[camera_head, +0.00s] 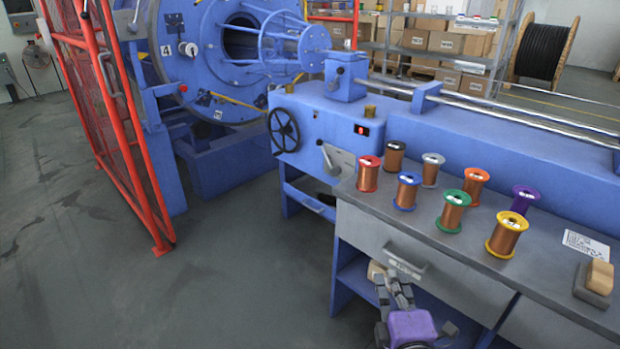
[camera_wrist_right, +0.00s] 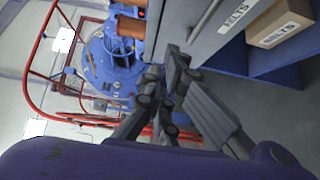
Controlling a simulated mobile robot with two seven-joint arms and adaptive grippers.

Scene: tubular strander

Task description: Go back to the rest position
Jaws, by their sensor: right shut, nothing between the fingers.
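My right gripper (camera_head: 392,284) is low in front of the workbench, near the front of the drawer (camera_head: 383,250) and below the bench top. Its dark fingers also show in the right wrist view (camera_wrist_right: 168,75). They are shut with nothing between them. The purple part of my right wrist shows below the fingers in the head view. My left gripper is not in view.
Several copper wire spools, one with yellow flanges (camera_head: 507,234), stand on the bench top (camera_head: 460,250). A cardboard box (camera_wrist_right: 280,22) sits on the shelf under the drawer. The blue strander (camera_head: 200,50) and red guard (camera_head: 95,100) stand behind left. Floor (camera_head: 150,300) at left is clear.

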